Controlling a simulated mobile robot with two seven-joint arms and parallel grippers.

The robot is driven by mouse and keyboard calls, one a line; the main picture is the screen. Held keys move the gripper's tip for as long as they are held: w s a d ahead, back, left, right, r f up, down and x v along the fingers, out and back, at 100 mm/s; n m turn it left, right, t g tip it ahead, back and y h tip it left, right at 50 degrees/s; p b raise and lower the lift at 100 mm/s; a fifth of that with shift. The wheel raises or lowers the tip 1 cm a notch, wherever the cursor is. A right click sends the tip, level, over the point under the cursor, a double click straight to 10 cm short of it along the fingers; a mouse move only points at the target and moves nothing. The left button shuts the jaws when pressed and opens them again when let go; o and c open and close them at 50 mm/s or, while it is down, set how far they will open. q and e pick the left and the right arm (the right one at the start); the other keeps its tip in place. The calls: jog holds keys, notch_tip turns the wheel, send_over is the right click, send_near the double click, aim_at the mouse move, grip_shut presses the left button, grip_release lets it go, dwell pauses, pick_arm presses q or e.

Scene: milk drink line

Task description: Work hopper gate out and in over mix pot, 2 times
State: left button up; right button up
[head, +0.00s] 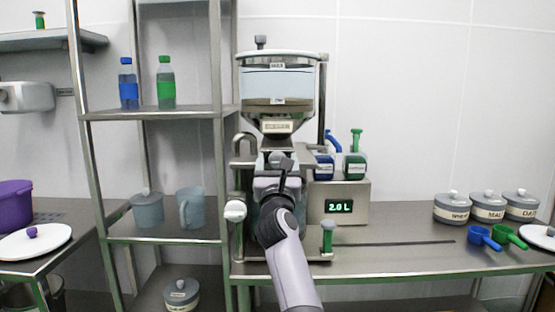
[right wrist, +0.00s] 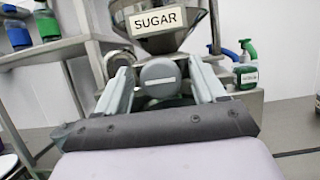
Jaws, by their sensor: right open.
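The hopper (head: 277,85) stands on the steel line, with a clear upper part and a steel cone below. In the right wrist view the cone (right wrist: 157,40) carries a SUGAR label. Below the cone is a round grey knob with a pale bar, which looks like the hopper gate's handle (right wrist: 158,76). My right gripper (head: 279,170) is in front of the hopper outlet. In the right wrist view its open fingers (right wrist: 160,80) are on either side of the knob; contact cannot be told. The mix pot cannot be made out behind my right arm. My left gripper is out of view.
A box with a 2.0 L display (head: 339,206) and blue and green pump bottles (head: 354,165) stand right of the hopper. A steel shelf rack (head: 160,113) is close on the left. Lidded pots (head: 488,208) and scoops (head: 509,236) sit far right. The counter between is mostly clear.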

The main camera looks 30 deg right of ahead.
aim_at(278, 162)
jog(key=shift+v, duration=2.65)
jog(key=shift+r, duration=0.1)
